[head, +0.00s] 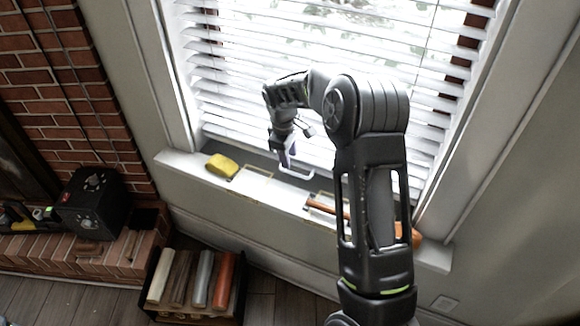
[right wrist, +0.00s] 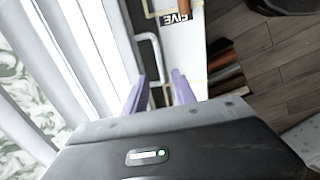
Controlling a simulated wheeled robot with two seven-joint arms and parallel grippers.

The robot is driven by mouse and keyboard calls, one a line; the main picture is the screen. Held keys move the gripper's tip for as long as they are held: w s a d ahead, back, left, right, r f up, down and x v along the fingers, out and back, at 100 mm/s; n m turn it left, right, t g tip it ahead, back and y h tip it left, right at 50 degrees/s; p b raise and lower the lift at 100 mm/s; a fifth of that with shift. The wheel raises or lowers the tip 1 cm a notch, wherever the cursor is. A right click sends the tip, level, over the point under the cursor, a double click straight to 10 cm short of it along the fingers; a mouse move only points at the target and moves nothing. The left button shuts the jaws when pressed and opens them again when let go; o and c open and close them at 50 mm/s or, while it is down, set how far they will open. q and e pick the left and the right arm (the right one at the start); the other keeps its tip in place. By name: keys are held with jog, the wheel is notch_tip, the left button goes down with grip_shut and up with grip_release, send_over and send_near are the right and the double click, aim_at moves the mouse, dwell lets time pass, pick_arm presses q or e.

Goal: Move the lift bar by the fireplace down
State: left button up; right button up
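White slatted blinds (head: 310,60) cover the window, lowered close to the sill. A white U-shaped bar (head: 297,172), which looks like the lift bar, shows at the lower edge of the blinds, just above the sill. My right gripper (head: 285,158) is beside it, pointing down. In the right wrist view, the purple fingers of my right gripper (right wrist: 159,80) are apart, and the white bar (right wrist: 151,45) runs at or just beyond the fingertips, between them. I cannot tell whether they touch it. My left gripper is not in view.
The white sill (head: 185,163) holds a yellow sponge (head: 221,166) and an orange-handled tool (head: 325,208), partly hidden by my arm. A black box (head: 93,204) stands on the brick hearth (head: 60,256). A dark crate (head: 240,300) with several rolls is on the floor.

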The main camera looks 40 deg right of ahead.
aim_at(291, 172)
jog(key=f, duration=0.4)
jog(key=d+f, duration=0.1)
jog(key=f, duration=0.1)
jog(key=shift+w+f+p, duration=0.2)
jog(key=shift+w+p, duration=0.1)
jog(key=shift+p, duration=0.1)
grip_shut()
dwell(1.0)
